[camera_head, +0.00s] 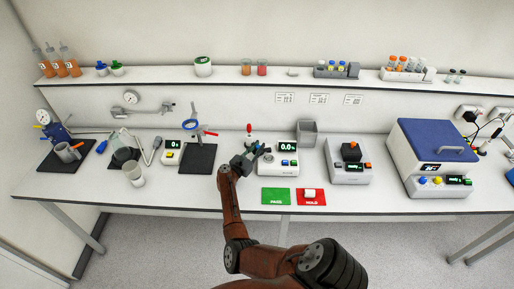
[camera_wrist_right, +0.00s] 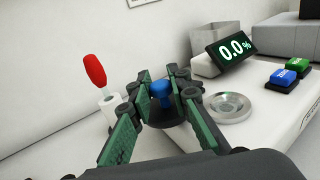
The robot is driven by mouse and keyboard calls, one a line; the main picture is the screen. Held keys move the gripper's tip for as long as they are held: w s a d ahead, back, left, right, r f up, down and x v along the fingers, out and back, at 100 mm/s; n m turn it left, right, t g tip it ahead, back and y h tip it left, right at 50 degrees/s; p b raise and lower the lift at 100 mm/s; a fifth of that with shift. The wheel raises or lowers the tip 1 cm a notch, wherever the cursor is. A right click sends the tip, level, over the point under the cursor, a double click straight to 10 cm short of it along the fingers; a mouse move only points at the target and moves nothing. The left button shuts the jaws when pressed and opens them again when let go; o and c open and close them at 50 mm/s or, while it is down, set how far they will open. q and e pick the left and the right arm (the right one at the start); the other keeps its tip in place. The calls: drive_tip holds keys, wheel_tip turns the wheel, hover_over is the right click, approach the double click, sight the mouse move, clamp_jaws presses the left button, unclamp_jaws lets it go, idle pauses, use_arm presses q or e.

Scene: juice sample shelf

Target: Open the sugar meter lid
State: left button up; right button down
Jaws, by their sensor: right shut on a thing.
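The sugar meter (camera_head: 279,170) is a white box with a display reading 0.0%; its display (camera_wrist_right: 234,49) also shows in the right wrist view. A round silver well (camera_wrist_right: 228,107) on its top is uncovered. My right gripper (camera_head: 250,158) is at the meter's left side. In the right wrist view my right gripper (camera_wrist_right: 158,100) is shut on the blue knob (camera_wrist_right: 161,88) of a dark round lid (camera_wrist_right: 167,113). The lid is beside the well, to its left; the fingers partly hide it, and I cannot tell whether it touches the meter. My left gripper is out of view.
A red-handled tool in a white holder (camera_wrist_right: 112,106) stands close left of the gripper. A grey bin (camera_head: 307,134) is behind the meter. Green (camera_head: 276,196) and red (camera_head: 311,201) mats lie in front, with a small white object on the red one. A device with an orange button (camera_head: 349,172) stands right.

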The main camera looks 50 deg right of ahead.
sight(258, 146)
drive_tip(key=c, duration=2)
unclamp_jaws()
drive_tip(key=shift+d+r, duration=0.15)
drive_tip(key=shift+r, duration=0.1)
drive_tip(key=shift+c, duration=0.2)
drive_tip(key=shift+o, duration=1.2)
drive_tip(key=shift+f, duration=0.1)
wheel_tip(258, 146, up, 10)
